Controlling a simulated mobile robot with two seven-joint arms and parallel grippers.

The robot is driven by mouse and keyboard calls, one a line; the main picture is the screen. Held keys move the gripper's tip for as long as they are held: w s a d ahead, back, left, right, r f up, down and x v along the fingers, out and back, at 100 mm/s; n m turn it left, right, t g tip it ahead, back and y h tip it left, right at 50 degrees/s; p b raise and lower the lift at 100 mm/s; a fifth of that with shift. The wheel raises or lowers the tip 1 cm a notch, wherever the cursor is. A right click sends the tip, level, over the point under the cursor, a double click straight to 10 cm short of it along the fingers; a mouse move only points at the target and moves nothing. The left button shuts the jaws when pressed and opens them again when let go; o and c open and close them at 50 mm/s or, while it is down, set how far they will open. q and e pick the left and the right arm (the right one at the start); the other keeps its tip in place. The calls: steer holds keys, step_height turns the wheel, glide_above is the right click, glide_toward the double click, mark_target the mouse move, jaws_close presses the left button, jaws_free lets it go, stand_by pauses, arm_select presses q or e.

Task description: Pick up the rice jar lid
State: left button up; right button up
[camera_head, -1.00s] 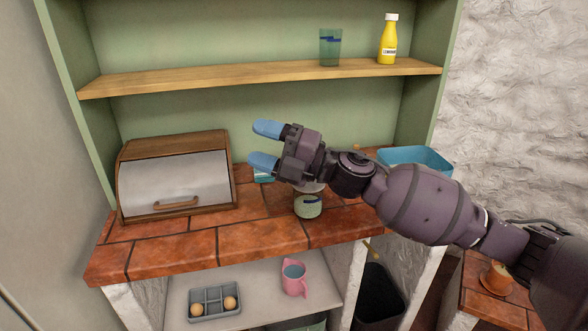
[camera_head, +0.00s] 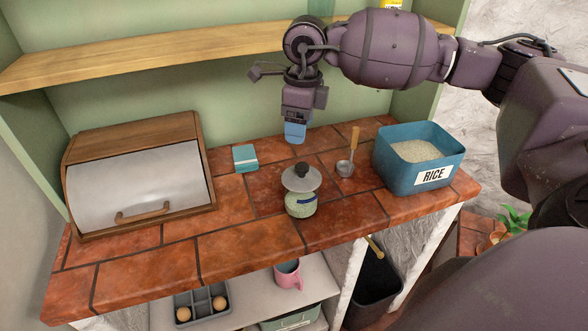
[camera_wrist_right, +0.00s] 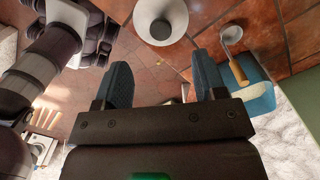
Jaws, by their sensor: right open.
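The rice jar lid (camera_head: 294,183) is a grey disc with a black knob. It sits on the small glass jar (camera_head: 301,207), which stands upright on the tiled counter with pale grains inside. The lid also shows in the right wrist view (camera_wrist_right: 160,24), at the top centre beyond the fingertips. My right gripper (camera_head: 295,133) points down, behind and above the lid in the head view, apart from it. Its blue fingers are spread and empty in the wrist view (camera_wrist_right: 162,80). My left gripper is not in view.
A blue bin (camera_head: 408,178) labelled RICE stands right of the jar. A metal scoop (camera_head: 345,168) with a wooden handle lies between them. A small teal box (camera_head: 245,158) and a wooden bread box (camera_head: 135,175) are to the left. A wooden shelf (camera_head: 150,58) runs above.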

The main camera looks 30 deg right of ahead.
steer(key=s, duration=0.1)
glide_above(302, 165)
steer(key=f, duration=0.5)
steer(key=shift+s+f, duration=0.2)
steer(key=shift+f, duration=0.6)
step_height(302, 165, down, 4)
steer(key=shift+w+f+p, duration=0.1)
steer(key=shift+w+p, duration=0.05)
steer(key=shift+p, duration=0.35)
steer(key=shift+c, duration=0.3)
steer(key=c, duration=1)
